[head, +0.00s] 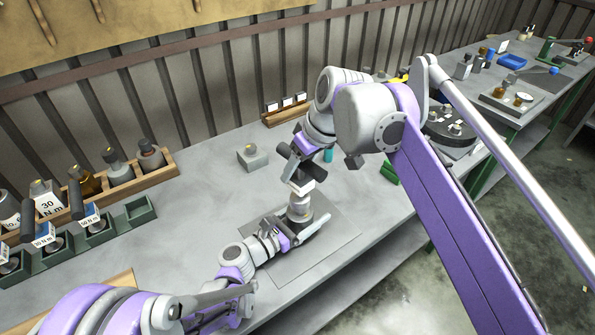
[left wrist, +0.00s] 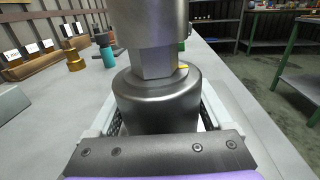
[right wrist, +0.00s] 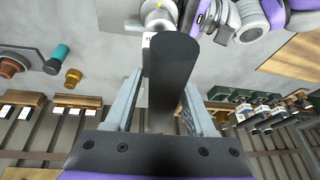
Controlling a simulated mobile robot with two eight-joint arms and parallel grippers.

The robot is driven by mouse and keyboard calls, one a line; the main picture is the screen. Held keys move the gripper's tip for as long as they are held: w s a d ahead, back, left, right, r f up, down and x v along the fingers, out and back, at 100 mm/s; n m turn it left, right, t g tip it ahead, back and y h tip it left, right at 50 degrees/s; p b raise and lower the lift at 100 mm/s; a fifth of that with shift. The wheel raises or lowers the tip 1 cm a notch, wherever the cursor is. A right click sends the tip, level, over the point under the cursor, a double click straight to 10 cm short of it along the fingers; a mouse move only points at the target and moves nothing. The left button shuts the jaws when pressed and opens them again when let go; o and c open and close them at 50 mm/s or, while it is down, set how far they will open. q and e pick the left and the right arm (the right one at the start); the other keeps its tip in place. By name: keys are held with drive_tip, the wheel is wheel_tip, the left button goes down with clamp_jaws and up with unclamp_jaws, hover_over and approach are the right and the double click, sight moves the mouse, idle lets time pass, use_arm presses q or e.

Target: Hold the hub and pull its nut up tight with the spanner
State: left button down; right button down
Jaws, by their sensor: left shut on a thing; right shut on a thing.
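The hub (left wrist: 158,98) is a dark grey stepped cylinder standing upright over the grey mat (head: 325,252). My left gripper (head: 302,232) is shut around its sides. The hexagonal nut (left wrist: 158,63) shows on top of the hub, with a small yellow mark beside it. The spanner's grey socket (left wrist: 150,22) sits directly above the nut; whether it fully engages is hard to tell. My right gripper (head: 298,168) is shut on the spanner's black handle (right wrist: 172,85). The spanner's white label (head: 301,186) shows above the hub.
A green tray (head: 75,248) with several other spanners and a wooden rack (head: 150,180) of bottles stand at the left. A grey block (head: 252,158) and a row of white-labelled holders (head: 285,113) lie behind. A teal cylinder (right wrist: 62,52) and brass fitting (right wrist: 73,76) stand nearby.

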drive_tip(key=shift+r, duration=1.5)
use_arm(q)
unclamp_jaws()
drive_tip(key=v, duration=1.1)
drive_tip(key=shift+s+a, duration=0.1)
drive_tip(key=shift+a, duration=0.1)
drive_tip(key=shift+s+a, duration=0.2)
drive_tip(key=shift+s, duration=0.05)
